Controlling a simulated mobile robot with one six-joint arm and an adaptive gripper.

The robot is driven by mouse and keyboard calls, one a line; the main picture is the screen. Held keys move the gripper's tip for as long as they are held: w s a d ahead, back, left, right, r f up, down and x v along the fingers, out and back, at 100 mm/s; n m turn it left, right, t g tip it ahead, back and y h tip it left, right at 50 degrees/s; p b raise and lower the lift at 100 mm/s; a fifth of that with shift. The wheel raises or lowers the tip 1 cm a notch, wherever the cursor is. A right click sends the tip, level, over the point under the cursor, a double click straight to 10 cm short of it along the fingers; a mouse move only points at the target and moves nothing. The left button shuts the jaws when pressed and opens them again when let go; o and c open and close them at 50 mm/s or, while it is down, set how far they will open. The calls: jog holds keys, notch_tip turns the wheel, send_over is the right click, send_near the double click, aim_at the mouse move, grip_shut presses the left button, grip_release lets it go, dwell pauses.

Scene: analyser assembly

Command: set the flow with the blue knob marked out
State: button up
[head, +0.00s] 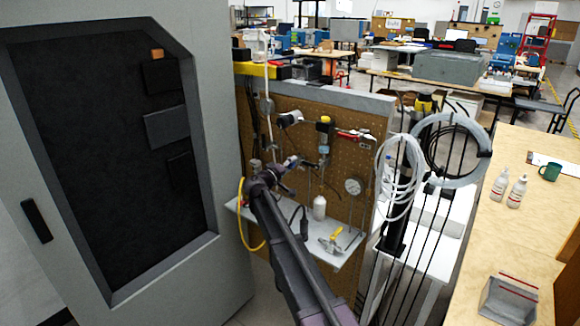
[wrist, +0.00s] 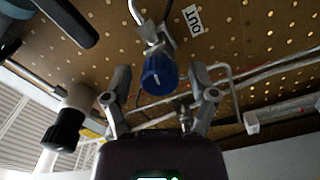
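The blue knob (wrist: 160,72) sits on a metal valve fitting and pipe in front of the brown pegboard. A white label reading OUT (wrist: 193,18), upside down in the wrist view, is fixed to the board beside it. My gripper (wrist: 160,84) is open, with one finger to each side of the knob. Gaps show between the fingers and the knob, and nothing is held. In the head view my gripper (head: 288,164) is in front of the pegboard's lower left part. I cannot make out the blue knob there.
In the wrist view, a black-and-white cylindrical part (wrist: 68,122) is left of my gripper and thin metal tubing (wrist: 235,92) runs to the right. In the head view, a shelf (head: 330,258) with a white bottle (head: 320,208) lies below. A grey cabinet (head: 225,150) stands close at left.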

jog(key=shift+s, duration=0.1)
jog(key=v, duration=1.2)
dwell(0.5)
jog(key=s+d+f+g, duration=0.1)
jog(key=d, duration=0.3)
jog(key=s+d+f+m+g+p, duration=0.1)
jog(key=s+d+g, duration=0.1)
jog(key=d, duration=0.2)
jog(key=s+d+f+m+g+p, duration=0.1)
jog(key=s+d+g, duration=0.1)
jog(key=d, duration=0.3)
jog(key=shift+s+f, duration=0.15)
jog(key=shift+f, duration=0.25)
jog(key=s+d+f+m+g+y+p, duration=0.2)
jog(key=s+d+f+g, duration=0.25)
jog(key=s+d, duration=0.5)
jog(key=s+d+f+g+y+p, duration=0.1)
jog(key=s+y, duration=0.3)
jog(key=s, duration=0.5)
jog(key=s+d+f+m+g+y+p, duration=0.1)
jog(key=s+d+g+y+p, duration=0.2)
jog(key=s, duration=0.6)
jog(key=shift+d+m+g+y, duration=0.3)
jog(key=shift+g+y, duration=0.25)
jog(key=shift+y, duration=0.25)
